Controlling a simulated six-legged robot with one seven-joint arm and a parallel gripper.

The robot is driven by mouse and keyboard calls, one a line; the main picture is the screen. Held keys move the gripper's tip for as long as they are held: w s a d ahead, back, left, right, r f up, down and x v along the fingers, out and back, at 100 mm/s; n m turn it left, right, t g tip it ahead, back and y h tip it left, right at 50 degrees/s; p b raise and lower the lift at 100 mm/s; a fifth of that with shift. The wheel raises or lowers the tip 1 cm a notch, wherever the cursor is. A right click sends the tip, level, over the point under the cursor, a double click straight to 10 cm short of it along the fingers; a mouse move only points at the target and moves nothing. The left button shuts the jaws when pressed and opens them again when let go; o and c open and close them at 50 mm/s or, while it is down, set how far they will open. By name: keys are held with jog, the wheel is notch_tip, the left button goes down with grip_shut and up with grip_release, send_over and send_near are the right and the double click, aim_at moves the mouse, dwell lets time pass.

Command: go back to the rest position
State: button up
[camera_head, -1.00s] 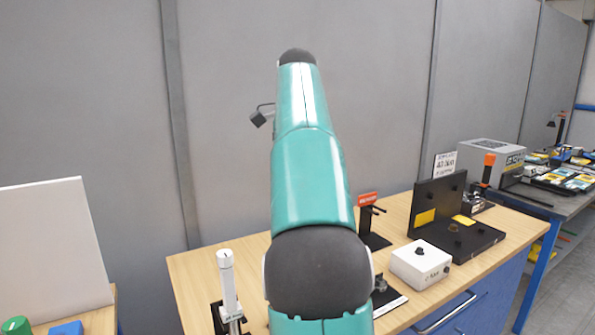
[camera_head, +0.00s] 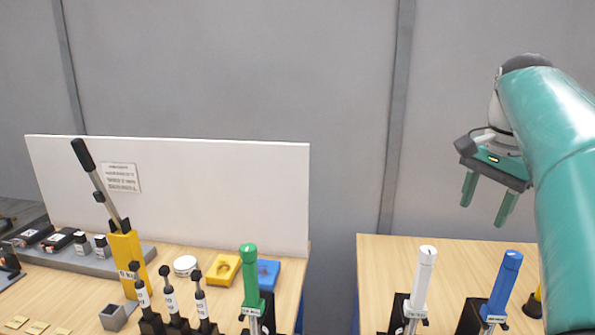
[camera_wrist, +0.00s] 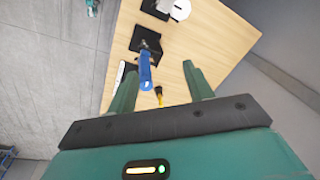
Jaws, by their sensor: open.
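My gripper (camera_head: 486,202) is at the right of the head view, raised in front of the grey wall above the right-hand table. Its two green fingers are apart with nothing between them. In the wrist view my gripper (camera_wrist: 155,85) also shows open, with the table below it. A blue-handled lever (camera_head: 503,285) and a white-handled lever (camera_head: 422,278) stand upright on that table, below my gripper and apart from it. The blue handle (camera_wrist: 145,72) shows in the wrist view between the fingers in the picture, but lower down.
The right wooden table (camera_head: 380,265) is separated by a gap from the left table (camera_head: 290,297). The left table holds a green-handled lever (camera_head: 249,275), a yellow lever stand (camera_head: 128,262), several small black levers and a white panel (camera_head: 220,195). The air before the wall is clear.

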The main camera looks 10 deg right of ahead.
jog(key=s+a+f+n+t, duration=0.1)
jog(key=s+a+f+n, duration=0.3)
jog(key=a+f, duration=0.3)
jog(key=s+a+f+n+t, duration=0.1)
jog(key=s+a+f+n, duration=0.2)
jog(key=a+f+n, duration=0.2)
jog(key=s+a+f+n+t, duration=0.1)
jog(key=s+a+f+n, duration=0.3)
jog(key=a+f, duration=0.5)
jog(key=a+n, duration=0.1)
jog(key=a, duration=0.2)
jog(key=shift+s+f+t, duration=0.2)
jog(key=shift+s+t, duration=0.15)
jog(key=shift+t, duration=0.05)
